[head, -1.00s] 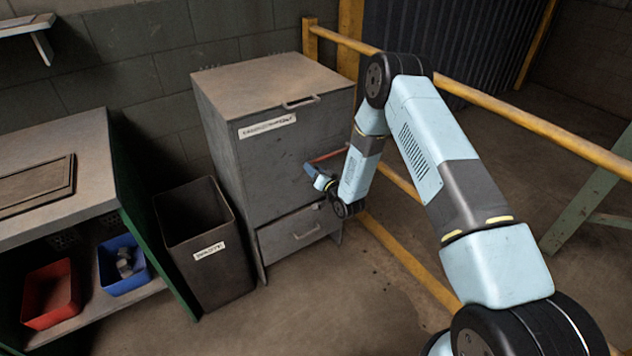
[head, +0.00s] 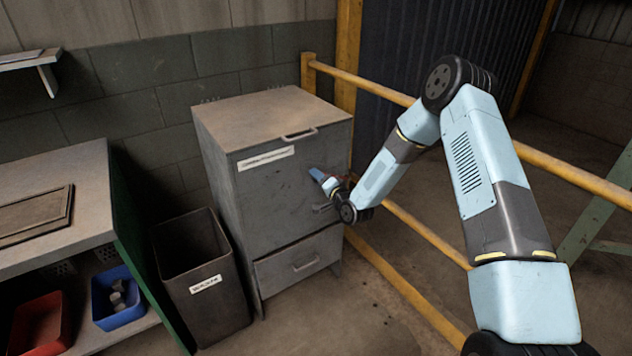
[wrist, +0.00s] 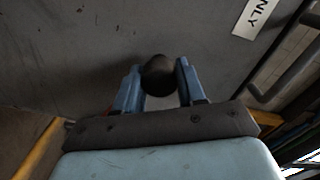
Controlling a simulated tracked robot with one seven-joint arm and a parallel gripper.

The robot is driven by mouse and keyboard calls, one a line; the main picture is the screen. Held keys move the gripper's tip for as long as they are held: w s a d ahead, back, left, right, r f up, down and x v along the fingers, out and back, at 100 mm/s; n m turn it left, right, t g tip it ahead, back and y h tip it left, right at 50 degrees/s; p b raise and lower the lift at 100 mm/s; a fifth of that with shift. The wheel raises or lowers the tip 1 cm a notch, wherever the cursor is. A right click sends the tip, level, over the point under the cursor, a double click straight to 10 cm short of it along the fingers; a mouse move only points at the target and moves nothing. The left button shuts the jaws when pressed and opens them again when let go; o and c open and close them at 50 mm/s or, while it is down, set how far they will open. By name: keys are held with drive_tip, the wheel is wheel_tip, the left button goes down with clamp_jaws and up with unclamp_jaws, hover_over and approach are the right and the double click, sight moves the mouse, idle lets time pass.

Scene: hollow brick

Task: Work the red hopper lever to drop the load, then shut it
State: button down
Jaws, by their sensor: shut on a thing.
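The grey metal hopper cabinet (head: 225,165) stands against the block wall in the head view, with a label and a top handle. My gripper (head: 318,176) is at its front face, right of the middle. In the wrist view my gripper (wrist: 158,84) has its two blue fingers on either side of a dark round knob (wrist: 158,74), shut on it. The knob looks like the end of the red lever. A little red (head: 353,180) shows behind my wrist; most of the lever is hidden by my arm.
A drawer with a handle (head: 306,264) is low on the cabinet. An open dark bin (head: 208,300) stands left of it. A workbench (head: 60,225) with red and blue bins is further left. Yellow rails (head: 400,215) run along the right.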

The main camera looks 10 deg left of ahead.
drive_tip(key=shift+w+d+f, duration=0.1)
drive_tip(key=shift+w+d, duration=0.05)
drive_tip(key=shift+d, duration=0.2)
drive_tip(key=c, duration=1)
unclamp_jaws()
drive_tip(key=o, duration=0.3)
drive_tip(key=shift+a, duration=0.15)
drive_tip(key=shift+o, duration=0.2)
drive_tip(key=v, duration=1.4)
